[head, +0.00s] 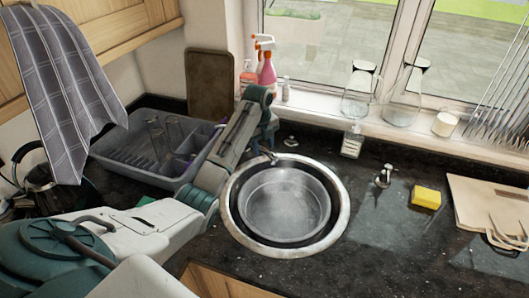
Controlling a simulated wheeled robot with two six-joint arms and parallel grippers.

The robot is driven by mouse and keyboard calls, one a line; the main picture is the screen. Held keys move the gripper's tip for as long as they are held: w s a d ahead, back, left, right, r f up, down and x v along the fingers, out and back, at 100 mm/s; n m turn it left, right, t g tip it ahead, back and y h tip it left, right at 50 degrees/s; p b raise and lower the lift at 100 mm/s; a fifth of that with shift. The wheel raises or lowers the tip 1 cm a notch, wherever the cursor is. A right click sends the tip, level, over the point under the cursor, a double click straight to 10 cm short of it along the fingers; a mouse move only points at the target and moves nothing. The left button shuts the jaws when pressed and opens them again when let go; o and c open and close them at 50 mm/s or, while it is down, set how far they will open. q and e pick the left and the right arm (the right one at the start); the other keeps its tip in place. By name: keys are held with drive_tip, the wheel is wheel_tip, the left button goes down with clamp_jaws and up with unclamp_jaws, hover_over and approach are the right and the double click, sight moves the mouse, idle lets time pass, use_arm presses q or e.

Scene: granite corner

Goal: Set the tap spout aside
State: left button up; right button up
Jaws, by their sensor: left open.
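The round sink (343,205) is set in the dark granite worktop and has a round metal basin (285,205) inside it. My left arm comes in from the left, over the worktop, and reaches to the back left rim of the sink. My left gripper (268,143) points down there; it is open. A short dark piece of the tap spout (267,157) shows just below the gripper at the rim. The arm and gripper hide most of the spout, and I cannot tell whether they touch. My right gripper is not in view.
A grey dish rack (117,165) with glasses stands left of the arm. Spray bottles (267,70) and a soap bottle (352,142) stand behind the sink. A chrome fitting (383,177), yellow sponge (427,197) and boards (485,207) are right. Worktop right of the sink is partly clear.

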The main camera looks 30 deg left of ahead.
use_arm(q)
drive_tip(key=f, duration=0.2)
drive_tip(key=f+p, duration=0.1)
drive_tip(key=f, duration=0.1)
drive_tip(key=shift+w, duration=0.3)
drive_tip(key=shift+f, duration=0.5)
clamp_jaws()
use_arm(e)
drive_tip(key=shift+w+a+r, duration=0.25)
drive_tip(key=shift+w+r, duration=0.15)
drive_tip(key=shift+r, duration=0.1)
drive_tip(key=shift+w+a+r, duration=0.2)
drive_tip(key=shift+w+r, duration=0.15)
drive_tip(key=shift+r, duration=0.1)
